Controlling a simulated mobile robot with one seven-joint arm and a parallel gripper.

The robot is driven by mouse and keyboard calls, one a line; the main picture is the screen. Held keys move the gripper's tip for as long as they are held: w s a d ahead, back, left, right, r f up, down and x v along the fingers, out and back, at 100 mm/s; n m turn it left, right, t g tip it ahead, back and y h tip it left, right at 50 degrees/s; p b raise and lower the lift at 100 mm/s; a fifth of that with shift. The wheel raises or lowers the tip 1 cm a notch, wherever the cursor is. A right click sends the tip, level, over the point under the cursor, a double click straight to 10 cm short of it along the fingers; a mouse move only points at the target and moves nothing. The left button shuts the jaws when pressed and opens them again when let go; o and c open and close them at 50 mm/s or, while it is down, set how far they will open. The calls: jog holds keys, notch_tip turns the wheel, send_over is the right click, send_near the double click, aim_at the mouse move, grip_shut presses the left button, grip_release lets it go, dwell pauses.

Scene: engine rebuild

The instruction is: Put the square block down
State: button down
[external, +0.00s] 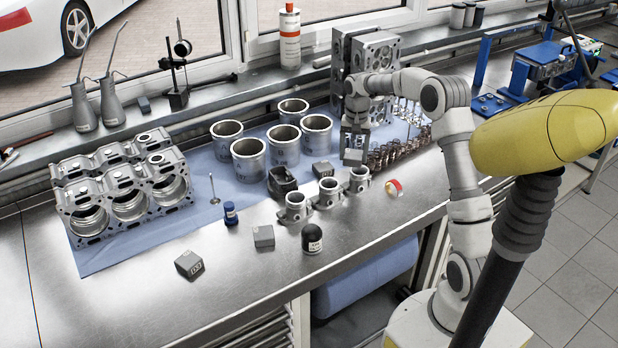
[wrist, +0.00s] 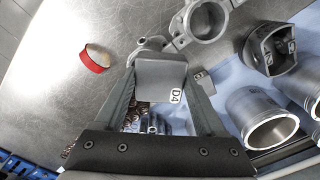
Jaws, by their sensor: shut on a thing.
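My gripper (wrist: 160,72) is shut on a grey square block (wrist: 158,84) marked D4, with one finger on each side of it. The held block (external: 354,156) is partly hidden by the fingers there. I cannot tell whether it touches the bench or hangs just above it.
Similar grey blocks stand on the bench (external: 188,264) (external: 263,236) (external: 323,169). Bare metal (external: 370,225) lies toward the front edge.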

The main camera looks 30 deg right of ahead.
jog(key=w+a+n, duration=0.2)
jog(key=a+n, duration=0.1)
jog(key=a, duration=1.5)
jog(key=n+p, duration=0.2)
jog(key=n, duration=0.4)
send_over(187, 300)
jog(key=f, duration=0.6)
jog(key=shift+w+d+f, duration=0.1)
jog(key=shift+d, duration=0.3)
jog(key=shift+a+f, duration=0.35)
jog(key=shift+a, duration=0.1)
jog(key=shift+f, duration=2)
